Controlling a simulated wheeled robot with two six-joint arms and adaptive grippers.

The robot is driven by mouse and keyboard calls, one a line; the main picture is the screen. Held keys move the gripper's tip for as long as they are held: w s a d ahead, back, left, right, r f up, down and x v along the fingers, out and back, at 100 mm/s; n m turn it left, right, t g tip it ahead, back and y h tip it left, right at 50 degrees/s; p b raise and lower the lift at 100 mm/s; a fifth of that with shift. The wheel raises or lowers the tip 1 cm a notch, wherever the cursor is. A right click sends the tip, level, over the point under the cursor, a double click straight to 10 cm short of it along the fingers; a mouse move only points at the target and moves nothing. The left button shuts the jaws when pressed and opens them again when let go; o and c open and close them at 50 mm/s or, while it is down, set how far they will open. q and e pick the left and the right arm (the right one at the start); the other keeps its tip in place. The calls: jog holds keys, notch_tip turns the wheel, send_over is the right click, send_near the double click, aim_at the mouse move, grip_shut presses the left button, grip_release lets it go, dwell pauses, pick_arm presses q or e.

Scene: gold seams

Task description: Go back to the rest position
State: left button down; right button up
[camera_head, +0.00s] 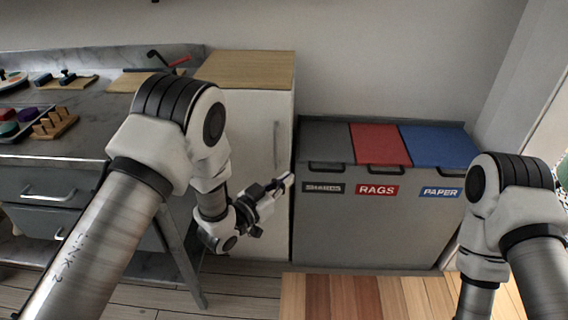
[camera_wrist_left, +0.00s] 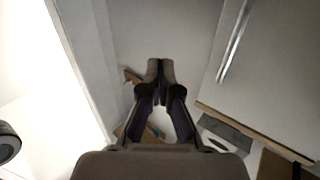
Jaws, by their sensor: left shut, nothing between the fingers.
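My left gripper (camera_head: 288,181) is at the end of the left arm, in front of the white cabinet and left of the grey bin unit. In the left wrist view its fingers (camera_wrist_left: 160,70) meet at the tips, shut with nothing between them. My right arm comes in at the right of the head view, bent downward. Its gripper lies outside the frame.
The grey bin unit (camera_head: 370,225) has SHARDS, RAGS and PAPER labels; its red lid (camera_head: 380,143) and blue lid (camera_head: 437,146) are shut. A white cabinet (camera_head: 262,120) stands beside it. A workbench (camera_head: 85,135) with tools is at left. A wooden surface (camera_head: 350,297) lies in front.

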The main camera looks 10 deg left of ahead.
pick_arm(q)
jog(key=s+a+f+n+g+y, duration=0.25)
jog(key=s+a+f, duration=0.25)
jog(key=s+f, duration=0.3)
jog(key=s+a+f+n+g+y, duration=0.2)
jog(key=s+a+f+y, duration=0.3)
jog(key=f, duration=0.5)
jog(key=s+a+f+n+g+y, duration=0.1)
jog(key=s+a+f+g, duration=0.15)
jog(key=s, duration=0.55)
jog(key=s+a+f+n+g, duration=0.1)
jog(key=s+a+f+g, duration=0.1)
jog(key=s+g, duration=0.35)
jog(key=s+a+f+n+g+y, duration=0.1)
jog(key=s+a+f+g, duration=0.1)
jog(key=s, duration=0.8)
notch_tip(320, 180, up, 22)
jog(key=s+p, duration=0.1)
jog(key=p, duration=2.1)
jog(key=shift+a+r, duration=0.15)
jog(key=shift+a, duration=0.05)
jog(key=shift+m+g, duration=0.25)
